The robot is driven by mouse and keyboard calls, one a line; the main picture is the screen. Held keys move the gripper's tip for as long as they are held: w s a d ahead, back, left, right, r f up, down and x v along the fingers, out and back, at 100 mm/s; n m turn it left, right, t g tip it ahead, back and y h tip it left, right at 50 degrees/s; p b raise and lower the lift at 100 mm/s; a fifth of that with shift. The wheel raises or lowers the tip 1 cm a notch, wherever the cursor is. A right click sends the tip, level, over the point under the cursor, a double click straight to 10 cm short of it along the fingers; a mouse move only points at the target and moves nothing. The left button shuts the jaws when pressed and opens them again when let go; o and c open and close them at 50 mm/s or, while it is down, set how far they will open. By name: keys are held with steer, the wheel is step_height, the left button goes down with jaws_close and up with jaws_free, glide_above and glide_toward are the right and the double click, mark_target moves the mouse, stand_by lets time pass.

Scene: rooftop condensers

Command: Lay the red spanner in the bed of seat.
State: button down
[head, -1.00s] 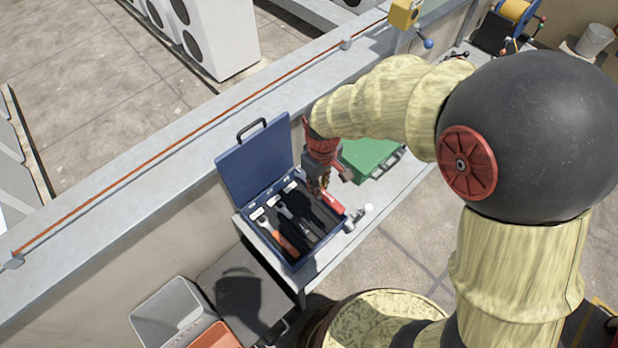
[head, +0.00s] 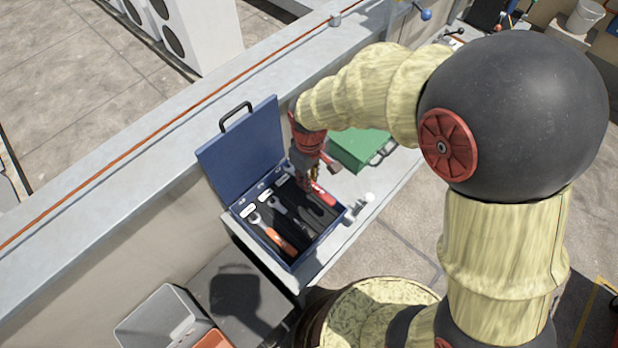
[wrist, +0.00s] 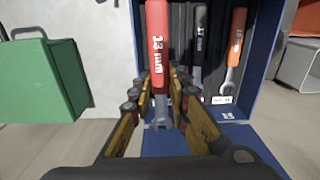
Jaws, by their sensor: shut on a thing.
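The red spanner (wrist: 158,45), marked 13 mm, lies between my gripper's fingers (wrist: 160,110), which are shut on it near its metal head end. In the head view my gripper (head: 307,182) is over the right side of the open blue case (head: 292,266), and the red handle (head: 324,194) points toward the case's near right side. The handle runs roughly parallel to the other spanners. A dark-handled spanner (wrist: 200,40) and an orange-handled one (wrist: 236,40) lie in their beds beside it. The bed under the red spanner is largely hidden. I cannot tell whether the spanner touches it.
The case's raised blue lid (head: 243,155) stands behind my gripper. A green case (head: 362,148) sits close to the right on the bench. A small metal fitting with a white knob (head: 367,198) stands at the case's right. A grey bin (head: 155,318) is below left.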

mark_target(309, 202)
steer(key=shift+f+b, duration=3.75)
steer(key=shift+f, duration=1.2)
steer(key=shift+f, duration=0.35)
steer(key=c, duration=1.6)
jaws_free()
steer(key=shift+s, duration=0.1)
step_height(309, 202, up, 12)
